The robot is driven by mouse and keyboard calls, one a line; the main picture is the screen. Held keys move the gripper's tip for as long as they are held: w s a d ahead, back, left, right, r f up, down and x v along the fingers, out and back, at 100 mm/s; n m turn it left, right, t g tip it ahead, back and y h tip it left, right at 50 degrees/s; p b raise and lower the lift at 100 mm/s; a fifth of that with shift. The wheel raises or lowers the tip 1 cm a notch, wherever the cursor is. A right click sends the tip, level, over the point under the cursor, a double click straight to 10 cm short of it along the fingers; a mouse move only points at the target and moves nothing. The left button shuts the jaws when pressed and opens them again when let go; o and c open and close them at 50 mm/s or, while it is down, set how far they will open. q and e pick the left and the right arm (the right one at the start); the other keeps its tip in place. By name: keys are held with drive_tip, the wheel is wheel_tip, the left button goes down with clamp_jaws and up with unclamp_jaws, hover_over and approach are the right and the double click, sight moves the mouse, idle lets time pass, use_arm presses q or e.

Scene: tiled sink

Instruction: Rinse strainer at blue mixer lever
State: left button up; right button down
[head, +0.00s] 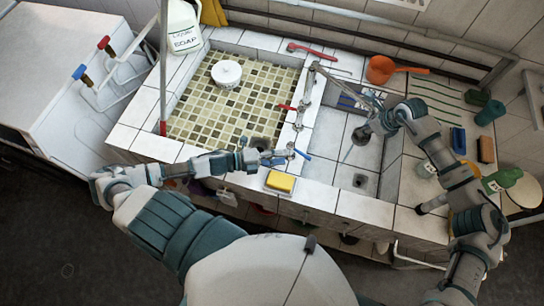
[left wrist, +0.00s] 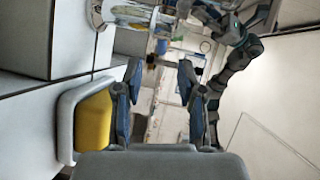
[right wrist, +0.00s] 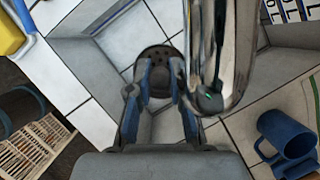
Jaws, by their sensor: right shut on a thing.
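The blue mixer lever (head: 300,153) is at the front end of the metal mixer (head: 305,100), between the two basins. My left gripper (head: 282,156) is just left of the lever, above the basin's front edge. Its fingers are apart with nothing between them in the left wrist view (left wrist: 160,95). My right gripper (head: 372,128) is over the right basin, shut on the dark round strainer (head: 361,135). The strainer shows between the fingertips in the right wrist view (right wrist: 155,55). The metal spout (right wrist: 215,50) passes close beside the right fingers.
A yellow sponge (head: 280,182) lies in a white dish on the front ledge, close to my left gripper. The mosaic basin (head: 215,115) holds a white round item (head: 227,73). A red lever (head: 287,107) sits behind the blue one. A green bottle (head: 500,180) stands at right.

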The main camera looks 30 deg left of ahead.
sight(299, 152)
use_arm(q)
drive_tip(key=shift+v, duration=1.4)
clamp_jaws()
drive_tip(key=shift+s, duration=0.55)
drive_tip(key=s, duration=0.1)
drive_tip(key=s+r, duration=0.1)
drive_tip(key=s, duration=0.1)
drive_tip(key=s+a, duration=0.1)
drive_tip(key=shift+s+r, duration=0.15)
drive_tip(key=shift+s, duration=0.15)
drive_tip(key=x, duration=0.9)
drive_tip(key=shift+w+d+r, duration=0.1)
drive_tip(key=w, duration=0.2)
drive_tip(key=w+d, duration=0.1)
drive_tip(key=shift+f, duration=0.35)
drive_tip(key=shift+w+f, duration=0.15)
drive_tip(key=shift+w, duration=0.45)
